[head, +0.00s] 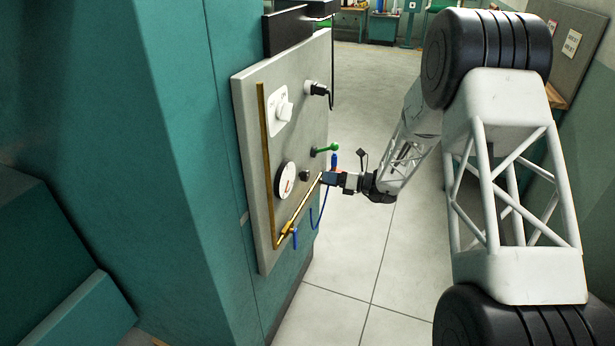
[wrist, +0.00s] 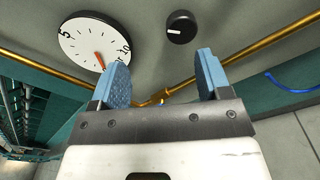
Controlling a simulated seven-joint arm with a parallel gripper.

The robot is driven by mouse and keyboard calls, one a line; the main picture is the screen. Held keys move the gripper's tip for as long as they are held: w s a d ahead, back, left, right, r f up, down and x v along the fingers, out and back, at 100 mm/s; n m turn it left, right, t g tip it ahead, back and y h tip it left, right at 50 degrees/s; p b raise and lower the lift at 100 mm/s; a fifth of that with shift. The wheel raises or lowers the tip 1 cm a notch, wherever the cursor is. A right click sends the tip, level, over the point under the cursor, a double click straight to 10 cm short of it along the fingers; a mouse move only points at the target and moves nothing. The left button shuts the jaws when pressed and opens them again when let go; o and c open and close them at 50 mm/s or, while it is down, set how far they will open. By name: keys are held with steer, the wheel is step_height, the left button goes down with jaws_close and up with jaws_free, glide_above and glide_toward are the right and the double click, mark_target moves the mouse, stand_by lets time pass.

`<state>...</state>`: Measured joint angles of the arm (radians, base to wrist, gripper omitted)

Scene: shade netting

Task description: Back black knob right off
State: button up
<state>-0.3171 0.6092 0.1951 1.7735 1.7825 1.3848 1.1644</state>
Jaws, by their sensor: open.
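A round black knob (wrist: 181,27) with a white pointer mark is on the grey panel, ahead of my fingers in the wrist view. The mark points left in that picture. In the head view the knob (head: 304,175) sits just right of the dial gauge. My gripper (wrist: 160,72) is open and empty, its two blue fingers apart. The knob lies beyond the fingertips, not between them. In the head view my gripper (head: 325,178) is close to the panel, to the right of the knob; the exact gap is unclear.
The grey panel (head: 245,150) carries a white dial gauge (head: 284,180), a white knob (head: 284,109), a black plug-like fitting with a cord (head: 317,88), a green-ended lever (head: 325,149) and brass pipes (head: 266,150). A blue cable (head: 316,222) hangs below. Open floor lies right.

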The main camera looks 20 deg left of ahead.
mark_target(308, 176)
steer(key=shift+w+a+f+m+t+y, duration=0.15)
steer(key=shift+w+a+f+m, duration=0.25)
steer(key=shift+f, duration=0.3)
steer(key=shift+w+a+f+m+t+y, duration=0.15)
steer(key=shift+w+a+f+m, duration=0.2)
steer(key=shift+f, duration=0.35)
steer(key=shift+a, duration=0.15)
steer(key=shift+a, duration=3.8)
steer(key=c, duration=0.9)
